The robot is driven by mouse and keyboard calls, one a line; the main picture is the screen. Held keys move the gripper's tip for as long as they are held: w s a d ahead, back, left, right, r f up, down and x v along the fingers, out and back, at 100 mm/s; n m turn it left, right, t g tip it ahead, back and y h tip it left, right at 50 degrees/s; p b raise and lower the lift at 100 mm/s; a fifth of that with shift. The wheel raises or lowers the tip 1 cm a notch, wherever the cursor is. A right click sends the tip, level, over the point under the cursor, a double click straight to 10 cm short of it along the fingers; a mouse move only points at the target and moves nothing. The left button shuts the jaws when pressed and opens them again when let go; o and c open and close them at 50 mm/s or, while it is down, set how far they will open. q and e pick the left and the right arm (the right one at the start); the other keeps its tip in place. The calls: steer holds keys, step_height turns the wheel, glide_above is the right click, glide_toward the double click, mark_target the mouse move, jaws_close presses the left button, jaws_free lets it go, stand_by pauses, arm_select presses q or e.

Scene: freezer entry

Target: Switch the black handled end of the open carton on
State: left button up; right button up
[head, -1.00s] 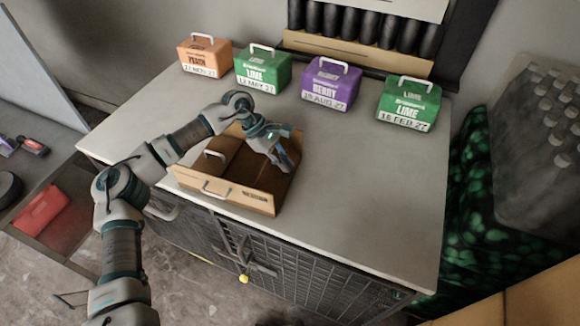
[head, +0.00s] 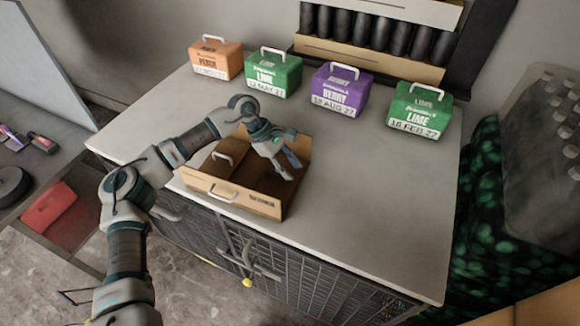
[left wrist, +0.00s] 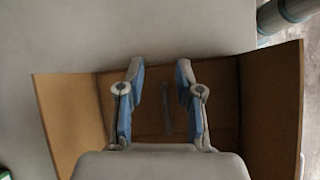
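The open carton (head: 232,197) is brown cardboard with no lid and sits near the front edge of the counter. One pale handle shows on its front panel and another at its left end. No black handle can be made out. In the left wrist view the carton (left wrist: 66,112) lies beneath the gripper, with a dark slot (left wrist: 166,112) in its floor. My left gripper (head: 291,168) is over the right part of the carton, pointing down into it. In the left wrist view its fingers (left wrist: 160,88) are apart with nothing between them. My right gripper is not in view.
Along the back of the counter stand closed boxes with white handles: orange (head: 215,60), green (head: 274,76), purple (head: 340,90) and another green (head: 419,110). A rack of dark cylinders (head: 375,30) is behind them. The counter (head: 375,200) right of the carton is clear.

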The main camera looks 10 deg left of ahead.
arm_select(q)
steer(key=v, duration=1.1)
steer(key=shift+w+a+r, duration=0.2)
steer(key=shift+w, duration=0.05)
